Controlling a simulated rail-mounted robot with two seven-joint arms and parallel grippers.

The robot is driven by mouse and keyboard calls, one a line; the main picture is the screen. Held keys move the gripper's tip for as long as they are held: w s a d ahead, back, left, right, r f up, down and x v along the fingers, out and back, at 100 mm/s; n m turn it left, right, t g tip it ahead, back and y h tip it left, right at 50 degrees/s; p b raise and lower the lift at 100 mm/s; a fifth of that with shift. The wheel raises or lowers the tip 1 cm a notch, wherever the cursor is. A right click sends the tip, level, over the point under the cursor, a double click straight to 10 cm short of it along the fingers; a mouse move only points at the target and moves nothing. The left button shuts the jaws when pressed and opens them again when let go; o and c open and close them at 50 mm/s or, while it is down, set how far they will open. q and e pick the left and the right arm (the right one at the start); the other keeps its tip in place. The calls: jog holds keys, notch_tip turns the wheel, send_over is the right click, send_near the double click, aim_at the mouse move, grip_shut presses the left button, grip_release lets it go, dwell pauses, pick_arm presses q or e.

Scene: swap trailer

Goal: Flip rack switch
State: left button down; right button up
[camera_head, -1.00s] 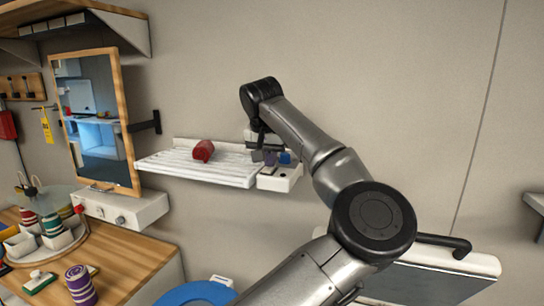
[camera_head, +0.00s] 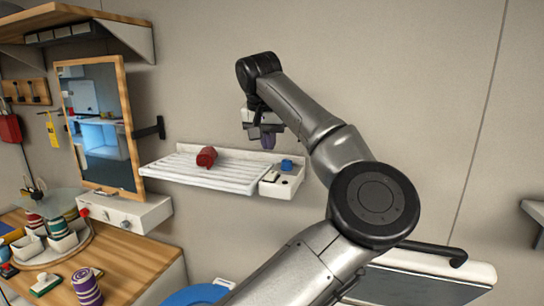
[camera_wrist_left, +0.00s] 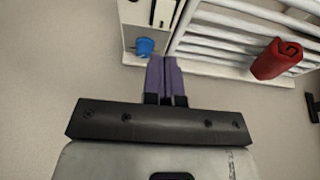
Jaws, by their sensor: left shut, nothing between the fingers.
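A white slatted rack (camera_head: 215,172) is fixed to the wall, with a small white control box (camera_head: 284,187) at its right end. The box carries a blue knob (camera_head: 287,164) and a small dark and pale switch (camera_head: 270,176). My left gripper (camera_head: 268,140) is shut and empty, above the box and apart from it. In the left wrist view its purple fingers (camera_wrist_left: 166,62) are together, the blue knob (camera_wrist_left: 145,46) just left of the tips. A switch plate (camera_wrist_left: 164,12) is partly cut off at the top edge. My right gripper is not in view.
A dark red rolled item (camera_head: 206,156) lies on the rack. A mirror (camera_head: 101,122) on a bracket hangs left of the rack. A wooden counter (camera_head: 135,268) with cups and a purple striped roll (camera_head: 87,286) is at lower left.

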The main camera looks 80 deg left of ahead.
pick_arm(q)
jog(key=v, duration=0.6)
jog(key=shift+r+b, duration=0.15)
jog(key=shift+b, duration=0.2)
jog(key=shift+s+d, duration=0.1)
